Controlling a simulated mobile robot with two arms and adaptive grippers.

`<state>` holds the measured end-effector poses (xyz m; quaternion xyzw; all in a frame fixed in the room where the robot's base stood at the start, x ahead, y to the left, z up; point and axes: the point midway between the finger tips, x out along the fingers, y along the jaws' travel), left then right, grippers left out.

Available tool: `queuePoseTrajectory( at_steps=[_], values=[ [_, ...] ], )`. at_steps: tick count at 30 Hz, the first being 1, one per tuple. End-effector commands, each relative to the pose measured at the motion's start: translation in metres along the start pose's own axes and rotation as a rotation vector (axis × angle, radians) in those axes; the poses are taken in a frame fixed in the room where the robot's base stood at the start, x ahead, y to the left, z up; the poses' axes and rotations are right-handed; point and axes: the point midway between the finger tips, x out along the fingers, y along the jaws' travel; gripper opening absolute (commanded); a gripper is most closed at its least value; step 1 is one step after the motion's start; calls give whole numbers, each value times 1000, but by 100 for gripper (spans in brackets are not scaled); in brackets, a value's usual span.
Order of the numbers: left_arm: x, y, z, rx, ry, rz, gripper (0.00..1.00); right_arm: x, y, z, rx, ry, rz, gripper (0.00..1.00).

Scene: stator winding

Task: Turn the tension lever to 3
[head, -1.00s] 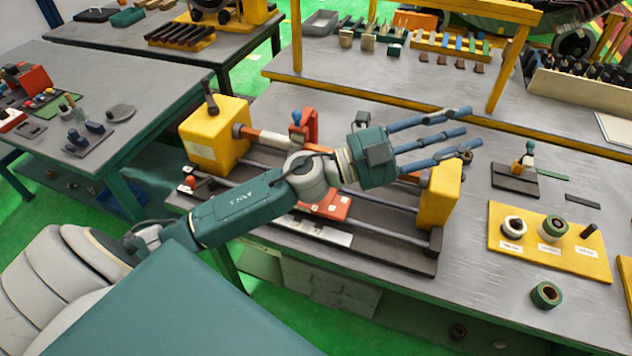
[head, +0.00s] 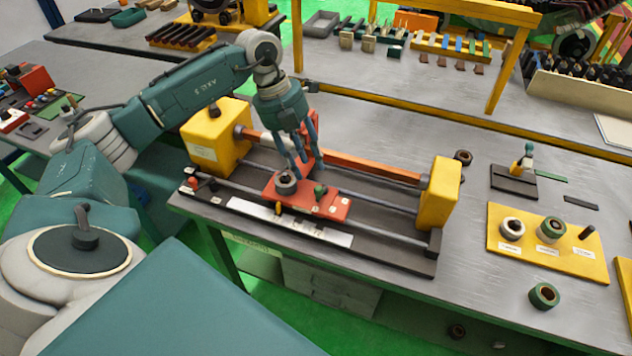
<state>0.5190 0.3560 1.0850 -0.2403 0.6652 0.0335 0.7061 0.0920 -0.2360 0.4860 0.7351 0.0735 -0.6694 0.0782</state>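The winding machine has yellow end blocks (head: 440,195), rails and a red carriage (head: 325,205). The carriage bears a grey round knob (head: 286,183), a green-topped knob (head: 320,191) and a small yellow piece (head: 278,208) at its front edge. I cannot tell which part is the tension lever, and no number 3 is readable. My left gripper (head: 304,163) points down over the back of the carriage, just behind the grey knob. Its fingers look apart, with nothing seen between them; contact cannot be told. It partly hides the red upright behind. My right gripper is not in view.
A pale strip (head: 300,222) lies along the machine's front. A yellow board (head: 515,255) with rings stands on the table to the right, with a loose green ring (head: 544,295) before it. A yellow frame (head: 490,95) stands behind. Bare table lies between machine and board.

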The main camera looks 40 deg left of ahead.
Motion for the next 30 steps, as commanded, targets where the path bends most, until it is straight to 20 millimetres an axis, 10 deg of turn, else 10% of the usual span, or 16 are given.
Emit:
queuePoseTrajectory(
  at_steps=[12, 25, 30],
  values=[
    [70, -2, -1, 1, 3, -3, 37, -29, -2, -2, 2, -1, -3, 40],
    [82, -1, 0, 2, 0, -3, 37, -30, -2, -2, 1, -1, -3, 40],
    [82, -1, 0, 2, 0, -3, 3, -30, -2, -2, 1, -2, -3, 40]
  ],
)
